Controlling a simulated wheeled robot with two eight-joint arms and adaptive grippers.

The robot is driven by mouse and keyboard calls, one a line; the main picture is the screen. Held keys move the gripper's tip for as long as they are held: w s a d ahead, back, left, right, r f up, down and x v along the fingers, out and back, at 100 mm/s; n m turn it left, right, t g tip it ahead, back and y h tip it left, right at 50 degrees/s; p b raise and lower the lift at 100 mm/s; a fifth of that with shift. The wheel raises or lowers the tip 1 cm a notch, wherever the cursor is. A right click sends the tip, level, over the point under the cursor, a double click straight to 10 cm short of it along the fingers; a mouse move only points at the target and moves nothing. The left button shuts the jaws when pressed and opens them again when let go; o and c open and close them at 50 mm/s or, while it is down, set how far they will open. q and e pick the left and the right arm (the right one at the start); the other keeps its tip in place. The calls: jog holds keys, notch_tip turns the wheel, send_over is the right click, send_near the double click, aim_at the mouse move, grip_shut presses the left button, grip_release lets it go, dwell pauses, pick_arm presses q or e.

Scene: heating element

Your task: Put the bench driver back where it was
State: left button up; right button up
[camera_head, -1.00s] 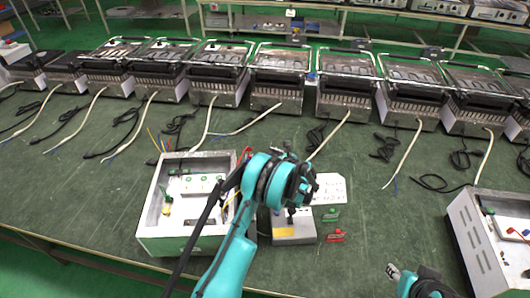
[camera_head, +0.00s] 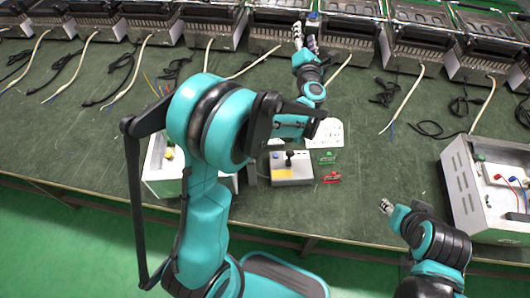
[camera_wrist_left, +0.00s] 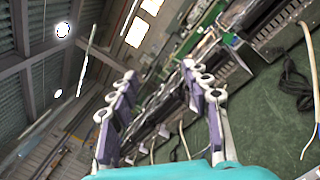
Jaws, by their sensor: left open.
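I cannot pick out a bench driver for certain in either view. My left gripper (camera_head: 300,36) is at the far side of the bench, in front of the row of metal units. In the left wrist view its two fingers (camera_wrist_left: 165,105) are spread apart, with nothing between them. My right gripper (camera_head: 386,207) is low over the near edge of the bench at the right. Its fingers are too small to read. My left arm hides much of the open metal box (camera_head: 160,180) at the left.
A grey control box (camera_head: 291,172) with a black knob, a white card (camera_head: 325,133), a green piece (camera_head: 326,157) and a red piece (camera_head: 331,178) are on the green bench (camera_head: 385,150). Another open box (camera_head: 480,190) is at the right. Cables lie before the metal units (camera_head: 345,40).

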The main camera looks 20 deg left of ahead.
pick_arm(q)
jog(key=s+d+r+m+h, duration=0.5)
jog(key=s+d+m+h, duration=0.6)
jog(key=m, duration=0.8)
jog(key=s+a+f+m+g+y, duration=0.1)
jog(key=s+a+f+m+g, duration=0.1)
jog(key=s+f, duration=0.4)
jog(key=s+a+f+m+g+y, duration=0.1)
jog(key=s+f+m+g, duration=0.4)
jog(key=s, duration=0.7)
jog(key=s+a+f+m+g+y, duration=0.1)
jog(key=s+a+f+m+g, duration=0.2)
jog(key=s+f, duration=0.4)
jog(key=s+a+m, duration=0.1)
jog(key=s+m, duration=0.1)
jog(key=shift+s+f+m+g, duration=0.15)
jog(key=shift+m+g, duration=0.15)
jog(key=shift+m, duration=0.1)
jog(key=shift+c, duration=0.4)
